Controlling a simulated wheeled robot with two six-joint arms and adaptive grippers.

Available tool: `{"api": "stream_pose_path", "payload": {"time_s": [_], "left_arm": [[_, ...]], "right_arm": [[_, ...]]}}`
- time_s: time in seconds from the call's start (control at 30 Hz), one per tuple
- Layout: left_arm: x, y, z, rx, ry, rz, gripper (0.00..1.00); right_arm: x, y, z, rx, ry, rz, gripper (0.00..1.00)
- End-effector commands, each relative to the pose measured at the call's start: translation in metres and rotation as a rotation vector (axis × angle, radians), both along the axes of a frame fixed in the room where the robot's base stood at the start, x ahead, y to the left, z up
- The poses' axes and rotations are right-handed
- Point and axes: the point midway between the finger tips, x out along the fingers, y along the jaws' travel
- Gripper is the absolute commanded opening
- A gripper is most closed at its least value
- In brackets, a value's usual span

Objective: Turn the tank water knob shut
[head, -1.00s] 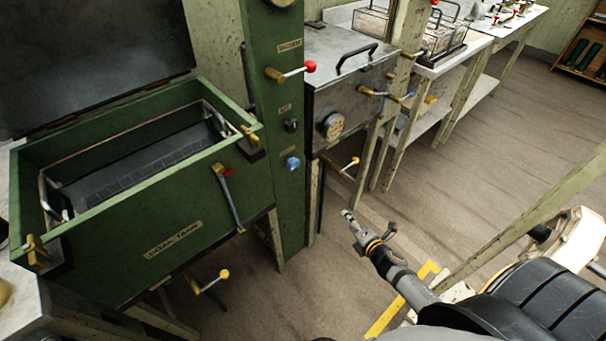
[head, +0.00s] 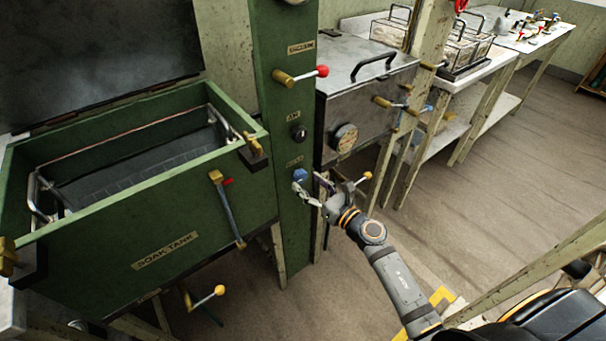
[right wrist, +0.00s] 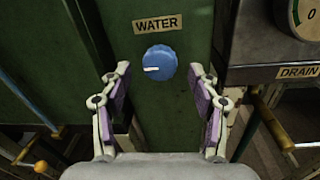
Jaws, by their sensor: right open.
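The blue water knob (head: 299,175) sits low on the green column beside the soak tank (head: 130,235). In the right wrist view the knob (right wrist: 159,62) is under a "WATER" label, with its white pointer line turned to the left. My right gripper (head: 309,191) is open in front of the knob. In the right wrist view its two padded fingers (right wrist: 159,93) stand to either side of the knob, below its centre, and appear not to touch it. In the head view the fingers partly overlap the area just below the knob. My left gripper is not in view.
Above the knob are a black knob (head: 298,133) and a red-tipped lever (head: 305,75). A metal box with a gauge (head: 344,138) stands right of the column. Open floor (head: 490,190) lies to the right.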

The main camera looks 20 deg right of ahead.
Motion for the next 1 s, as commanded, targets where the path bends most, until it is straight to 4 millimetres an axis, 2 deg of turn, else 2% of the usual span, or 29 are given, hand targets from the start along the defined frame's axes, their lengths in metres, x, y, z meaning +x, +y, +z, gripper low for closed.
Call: {"api": "stream_pose_path", "payload": {"time_s": [0.1,0.2,0.5,0.57,0.9,1.0], "left_arm": [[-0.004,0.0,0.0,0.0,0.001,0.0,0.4],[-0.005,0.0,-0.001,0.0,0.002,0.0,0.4],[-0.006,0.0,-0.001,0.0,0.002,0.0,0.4],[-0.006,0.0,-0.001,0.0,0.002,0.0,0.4],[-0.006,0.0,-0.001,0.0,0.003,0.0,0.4],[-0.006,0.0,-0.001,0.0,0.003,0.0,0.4]], "right_arm": [[0.017,0.007,0.0,0.004,-0.001,0.0,0.62],[0.024,0.011,0.0,0.002,0.0,0.0,0.62],[0.027,0.012,-0.001,0.001,0.002,0.0,0.62],[0.027,0.012,-0.001,0.002,0.001,0.0,0.55],[0.027,0.012,-0.001,0.002,0.001,0.0,0.09],[0.027,0.012,-0.001,0.003,0.001,0.0,0.07]]}}
